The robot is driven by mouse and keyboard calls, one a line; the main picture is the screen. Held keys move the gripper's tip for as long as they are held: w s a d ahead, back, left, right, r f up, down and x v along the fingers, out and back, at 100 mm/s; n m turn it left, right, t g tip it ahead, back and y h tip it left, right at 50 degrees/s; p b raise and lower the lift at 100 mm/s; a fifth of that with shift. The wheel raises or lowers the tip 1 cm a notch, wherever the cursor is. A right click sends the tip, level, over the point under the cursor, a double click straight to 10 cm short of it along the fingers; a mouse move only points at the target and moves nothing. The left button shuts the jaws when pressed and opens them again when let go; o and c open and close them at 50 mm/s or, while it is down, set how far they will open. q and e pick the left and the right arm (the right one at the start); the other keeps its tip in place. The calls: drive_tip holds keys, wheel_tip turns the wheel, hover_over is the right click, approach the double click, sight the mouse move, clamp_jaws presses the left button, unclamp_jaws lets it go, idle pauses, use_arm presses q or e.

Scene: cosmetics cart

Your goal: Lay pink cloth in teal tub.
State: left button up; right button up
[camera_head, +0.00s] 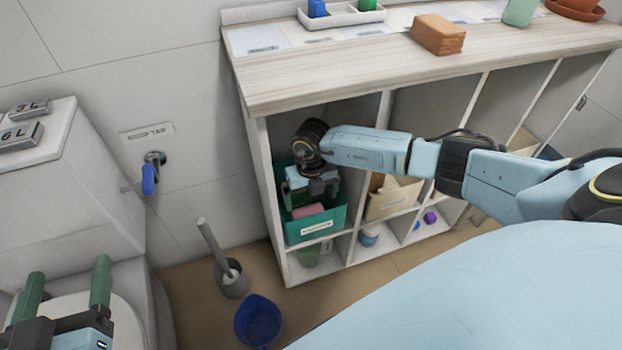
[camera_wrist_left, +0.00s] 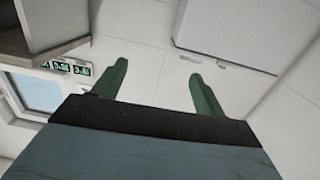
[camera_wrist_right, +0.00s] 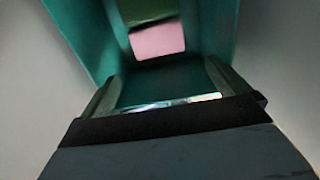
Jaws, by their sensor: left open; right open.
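The teal tub (camera_head: 318,227) sits in the left upper cubby of the shelf unit. The pink cloth (camera_head: 307,211) lies inside it near the front wall. In the right wrist view, the pink cloth (camera_wrist_right: 158,41) shows between the teal walls of the tub (camera_wrist_right: 88,35). My right gripper (camera_head: 314,190) is open at the tub, behind the cloth in the head view. Its fingers are apart in the right wrist view (camera_wrist_right: 160,88), with nothing seen held between them. My left gripper (camera_head: 70,275) is open and empty at the lower left, over the toilet.
A tan bin (camera_head: 390,202) stands in the cubby right of the tub. The wooden counter (camera_head: 330,78) overhangs the cubbies, and dividers enclose my right arm's reach. A toilet brush (camera_head: 228,270) and blue bucket (camera_head: 258,320) stand on the floor in front.

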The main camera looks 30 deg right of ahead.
use_arm(q)
drive_tip(key=s+a+f+g+y+p, duration=0.4)
drive_tip(key=s+a+f+g, duration=0.2)
drive_tip(key=s+f+g, duration=0.6)
drive_tip(key=shift+a+f+n, duration=0.15)
drive_tip(key=shift+f+n, duration=0.25)
drive_tip(key=shift+f, duration=0.15)
